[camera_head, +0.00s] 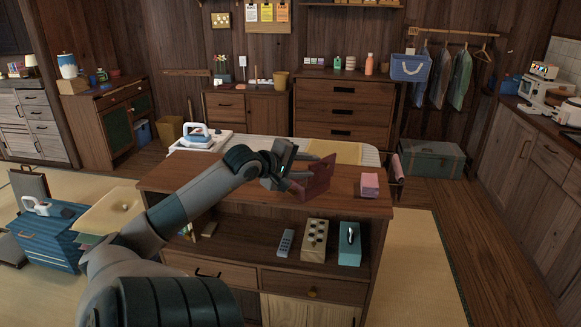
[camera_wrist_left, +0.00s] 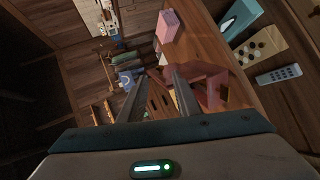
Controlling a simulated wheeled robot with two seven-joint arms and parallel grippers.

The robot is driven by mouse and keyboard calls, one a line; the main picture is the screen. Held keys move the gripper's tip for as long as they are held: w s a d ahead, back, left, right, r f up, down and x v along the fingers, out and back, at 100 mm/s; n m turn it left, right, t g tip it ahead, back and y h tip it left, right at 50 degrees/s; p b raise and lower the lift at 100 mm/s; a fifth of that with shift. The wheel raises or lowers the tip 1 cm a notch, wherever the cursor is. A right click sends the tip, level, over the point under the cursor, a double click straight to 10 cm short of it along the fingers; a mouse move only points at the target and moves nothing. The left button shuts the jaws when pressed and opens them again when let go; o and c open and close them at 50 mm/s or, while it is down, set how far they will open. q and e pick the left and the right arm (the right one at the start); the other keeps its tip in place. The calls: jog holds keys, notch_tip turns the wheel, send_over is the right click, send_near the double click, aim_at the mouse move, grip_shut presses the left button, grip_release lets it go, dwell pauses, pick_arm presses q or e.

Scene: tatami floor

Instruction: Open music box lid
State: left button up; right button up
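The music box (camera_head: 319,177) is a dull red-pink box on the wooden desk, partly hidden behind my left gripper. One flat red panel stands up at a slant, seemingly its lid; how far it is open I cannot tell. The box (camera_wrist_left: 212,82) also shows in the left wrist view, to the right of the fingers and partly covered by one. My left gripper (camera_head: 285,164) is beside the box, at its left. In the left wrist view the gripper (camera_wrist_left: 158,76) has its fingers apart, with no held object visible between them. My right gripper is not in view.
The desk top (camera_head: 345,205) holds a pink block (camera_head: 369,185) at the right. Its shelf below holds a remote (camera_head: 285,242), a beige box with dark knobs (camera_head: 314,240) and a teal box (camera_head: 349,244). A bed and a dresser (camera_head: 343,103) stand behind.

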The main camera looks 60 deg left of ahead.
pick_arm(q)
jog(key=v, duration=0.7)
jog(key=shift+s+b, duration=0.2)
jog(key=shift+b, duration=0.2)
jog(key=shift+d, duration=0.1)
